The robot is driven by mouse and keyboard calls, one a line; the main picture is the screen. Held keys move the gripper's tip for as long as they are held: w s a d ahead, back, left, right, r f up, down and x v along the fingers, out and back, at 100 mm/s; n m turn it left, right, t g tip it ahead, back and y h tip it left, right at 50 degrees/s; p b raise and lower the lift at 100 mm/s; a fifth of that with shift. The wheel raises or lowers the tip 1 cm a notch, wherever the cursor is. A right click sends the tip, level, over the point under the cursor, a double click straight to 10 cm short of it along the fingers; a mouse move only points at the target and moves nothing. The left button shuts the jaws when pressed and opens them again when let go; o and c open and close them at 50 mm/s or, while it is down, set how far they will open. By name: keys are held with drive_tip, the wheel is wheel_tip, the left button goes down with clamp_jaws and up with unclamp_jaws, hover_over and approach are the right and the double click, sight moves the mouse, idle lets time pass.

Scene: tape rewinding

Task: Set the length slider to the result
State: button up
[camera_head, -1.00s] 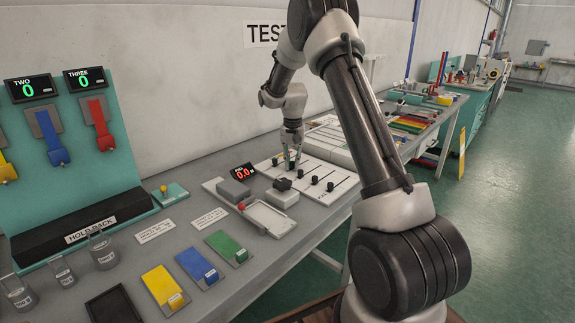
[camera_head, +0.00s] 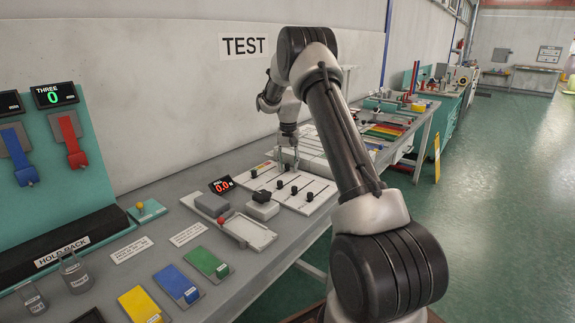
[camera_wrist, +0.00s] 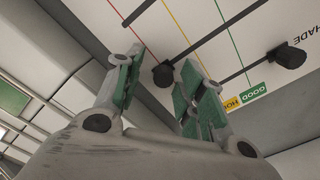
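The white slider board (camera_head: 325,186) lies on the bench with several black knobs on dark slots. My gripper (camera_head: 288,166) points down over its far part. In the wrist view my gripper (camera_wrist: 158,66) is open, its green-padded fingers apart. A black knob (camera_wrist: 163,75) shows between the fingertips; I cannot tell whether either finger touches it. Another knob (camera_wrist: 287,56) stands to the right, near lettering reading "HADE". Red, yellow and green lines cross the board, with tags at the green and yellow ends. No length label is readable. A small display (camera_head: 222,185) reads 0.0 in red.
A grey block (camera_head: 212,205), a white tray (camera_head: 250,232) and a white block with a black top (camera_head: 262,208) sit left of the board. Blue (camera_head: 176,284) and green (camera_head: 208,263) plates lie nearer. The wall is close behind; the floor at right is clear.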

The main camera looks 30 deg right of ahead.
wheel_tip(320, 180, up, 12)
idle(0.6)
idle(0.4)
